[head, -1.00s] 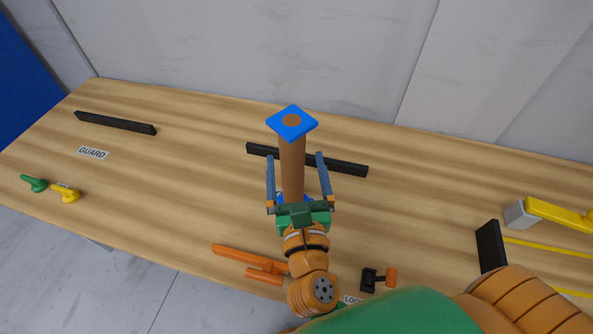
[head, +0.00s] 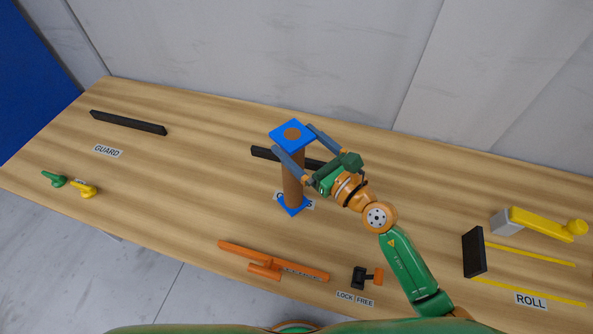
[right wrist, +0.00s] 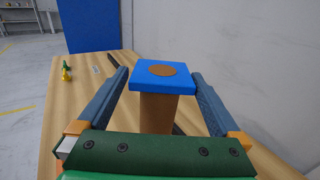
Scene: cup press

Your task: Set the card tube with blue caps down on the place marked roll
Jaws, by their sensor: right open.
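The card tube (head: 292,177) stands upright on the table, with a blue square cap (head: 293,133) on top and another at its foot. My right gripper (head: 292,139) reaches in from the right with open fingers on either side of the tube's upper part. In the right wrist view the tube (right wrist: 158,112) stands between the two spread fingers, with gaps at both sides. The place marked roll (head: 530,301) is at the front right, by two yellow lines, and is bare. My left gripper is not in view.
A black block (head: 474,252) and a grey and yellow lever (head: 540,222) stand near the roll place. A black bar (head: 265,153) lies behind the tube. An orange piece (head: 272,260) and a small black and orange latch (head: 366,277) lie in front. A label under the tube is partly hidden.

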